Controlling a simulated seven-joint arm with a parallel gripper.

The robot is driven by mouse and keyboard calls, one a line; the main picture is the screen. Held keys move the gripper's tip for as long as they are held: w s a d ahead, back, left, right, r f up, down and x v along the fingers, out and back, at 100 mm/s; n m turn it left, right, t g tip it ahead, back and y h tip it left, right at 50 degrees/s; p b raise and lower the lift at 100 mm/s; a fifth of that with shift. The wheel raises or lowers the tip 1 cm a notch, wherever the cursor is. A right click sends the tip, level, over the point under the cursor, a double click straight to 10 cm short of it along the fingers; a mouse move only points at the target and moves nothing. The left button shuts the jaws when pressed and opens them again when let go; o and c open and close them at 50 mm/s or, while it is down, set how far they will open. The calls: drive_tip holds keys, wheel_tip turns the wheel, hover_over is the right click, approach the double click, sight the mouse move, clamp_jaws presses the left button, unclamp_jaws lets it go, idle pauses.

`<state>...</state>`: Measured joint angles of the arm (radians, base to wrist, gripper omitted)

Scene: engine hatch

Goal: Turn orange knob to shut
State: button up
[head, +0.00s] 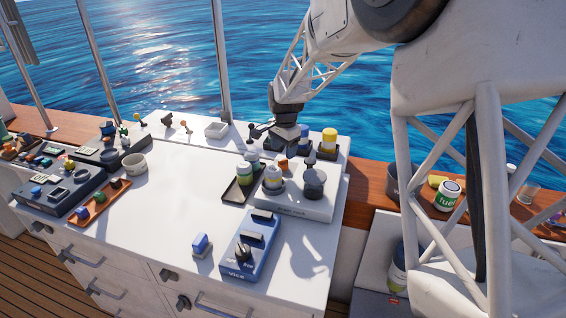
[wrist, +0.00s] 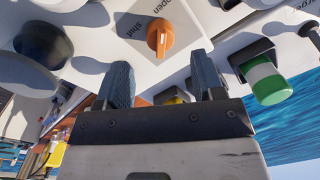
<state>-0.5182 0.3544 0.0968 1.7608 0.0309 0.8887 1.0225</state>
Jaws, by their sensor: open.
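In the wrist view the orange knob (wrist: 160,38) sits on a pale panel, with the words "open" and "shut" printed beside it. A small light mark shows on its face; I cannot tell for sure which word it points to. My gripper (wrist: 160,72) is open, with its two dark fingers spread apart. The knob shows beyond the fingertips, roughly in line with the gap between them, and nothing is held. In the head view my gripper (head: 286,138) is low over the back of the white worktop, and a small orange part of the knob (head: 283,163) shows below it.
A dark rounded part (wrist: 43,45) lies left of the knob and a green-and-white cylinder (wrist: 266,80) lies right in the wrist view. In the head view, a yellow-topped jar (head: 329,138), a bottle tray (head: 232,192) and a blue vice (head: 250,245) stand around. The worktop's middle is clear.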

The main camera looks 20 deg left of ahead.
sight(283, 160)
drive_tip(key=shift+w+a+f, duration=0.1)
drive_tip(key=shift+a+f, duration=0.05)
drive_tip(key=shift+f, duration=2.7)
drive_tip(key=shift+c, duration=0.3)
drive_tip(key=c, duration=0.9)
drive_tip(key=shift+o, duration=0.2)
